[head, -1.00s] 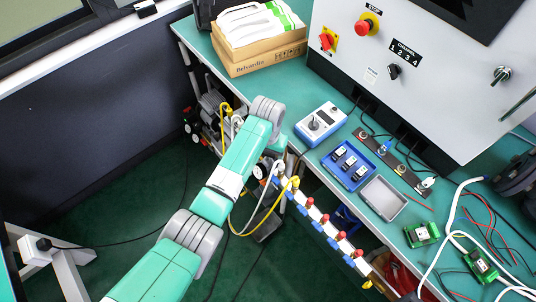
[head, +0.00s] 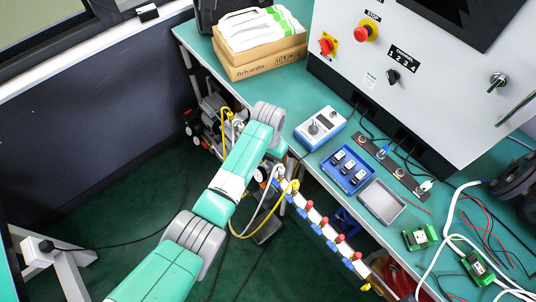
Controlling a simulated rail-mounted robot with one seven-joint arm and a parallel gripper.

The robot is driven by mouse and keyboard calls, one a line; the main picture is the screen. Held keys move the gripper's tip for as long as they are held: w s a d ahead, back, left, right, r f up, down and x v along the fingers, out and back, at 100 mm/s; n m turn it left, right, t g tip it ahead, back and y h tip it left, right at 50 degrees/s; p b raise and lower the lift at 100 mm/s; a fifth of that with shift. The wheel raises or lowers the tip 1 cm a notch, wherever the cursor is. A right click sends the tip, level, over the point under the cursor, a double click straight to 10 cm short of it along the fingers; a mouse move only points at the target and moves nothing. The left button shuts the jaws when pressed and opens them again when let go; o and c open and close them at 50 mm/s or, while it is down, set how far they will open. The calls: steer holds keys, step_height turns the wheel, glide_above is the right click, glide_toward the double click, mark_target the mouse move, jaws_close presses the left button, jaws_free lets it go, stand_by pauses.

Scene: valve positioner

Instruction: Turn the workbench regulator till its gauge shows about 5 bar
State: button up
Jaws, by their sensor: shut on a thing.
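In the head view, a small round gauge (head: 262,173) with a pale face and dark rim shows at the bench's front edge, beside the end of my arm. Its needle and scale are too small to read. The regulator's body and knob cannot be made out behind my arm. My teal arm reaches up from the bottom, and its grey wrist joint is over the bench edge just above the gauge. My gripper's fingers are hidden by my own arm, so their contact with the regulator does not show.
A row of red and blue fittings (head: 325,232) runs along the bench front, with yellow and white hoses (head: 263,212) looping below. On the bench are a blue meter (head: 320,128), a blue tray (head: 365,183), a grey tray (head: 402,211) and a cardboard box (head: 262,66). A control cabinet (head: 430,110) stands behind.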

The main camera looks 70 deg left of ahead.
steer(key=m+p, duration=0.2)
steer(key=m, duration=0.2)
steer(key=shift+r, duration=0.1)
steer(key=shift+m+p, duration=0.5)
steer(key=shift+m, duration=1)
steer(key=o, duration=1)
step_height(320, 180, up, 8)
steer(key=p, duration=0.3)
steer(key=shift+f, duration=0.2)
